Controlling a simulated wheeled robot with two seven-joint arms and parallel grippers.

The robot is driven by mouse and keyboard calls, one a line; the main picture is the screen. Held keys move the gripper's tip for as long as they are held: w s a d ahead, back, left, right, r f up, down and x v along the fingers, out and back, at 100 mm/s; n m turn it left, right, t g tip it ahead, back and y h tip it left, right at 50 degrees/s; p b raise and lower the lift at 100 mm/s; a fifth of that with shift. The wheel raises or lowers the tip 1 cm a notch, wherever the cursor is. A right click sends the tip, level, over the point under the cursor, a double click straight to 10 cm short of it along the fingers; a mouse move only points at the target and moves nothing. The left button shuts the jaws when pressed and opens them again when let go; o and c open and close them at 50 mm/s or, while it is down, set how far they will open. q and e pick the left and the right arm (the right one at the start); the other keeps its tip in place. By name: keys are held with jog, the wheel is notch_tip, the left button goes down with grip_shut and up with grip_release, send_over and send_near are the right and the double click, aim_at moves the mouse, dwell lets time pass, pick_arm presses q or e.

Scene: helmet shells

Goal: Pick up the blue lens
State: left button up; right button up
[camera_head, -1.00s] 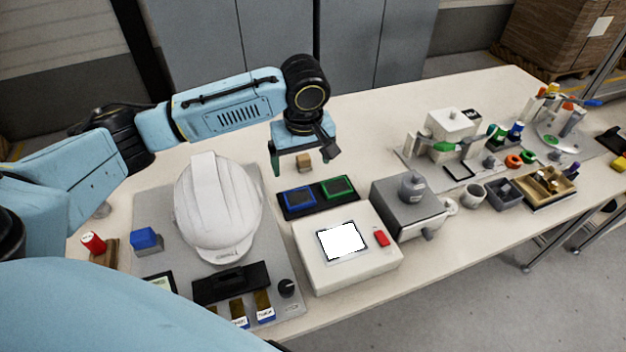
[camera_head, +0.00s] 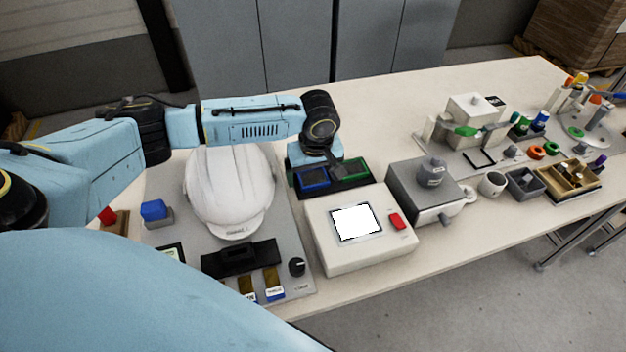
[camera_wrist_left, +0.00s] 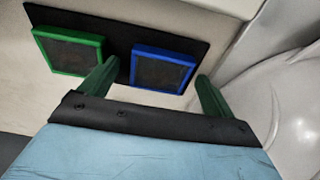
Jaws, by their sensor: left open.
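The blue lens (camera_head: 312,180) is a dark square pane in a blue frame. It lies on a black mat beside a green-framed lens (camera_head: 349,170). In the left wrist view the blue lens (camera_wrist_left: 161,70) is at the upper middle and the green lens (camera_wrist_left: 70,50) at the upper left. My left gripper (camera_wrist_left: 155,85) is open and empty. Its green fingers point toward the mat, one on each side of the blue lens's near edge, and the lens is not gripped. In the head view my left gripper (camera_head: 318,164) partly hides the mat. My right gripper is not in view.
A white helmet shell (camera_head: 228,190) stands just left of the mat. A white box with a screen and red button (camera_head: 340,248) stands in front of it. A grey device (camera_head: 425,190) is to the right. Clear table lies behind the mat.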

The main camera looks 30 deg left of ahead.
pick_arm(q)
jog(key=c, duration=1.1)
jog(key=shift+r, duration=0.1)
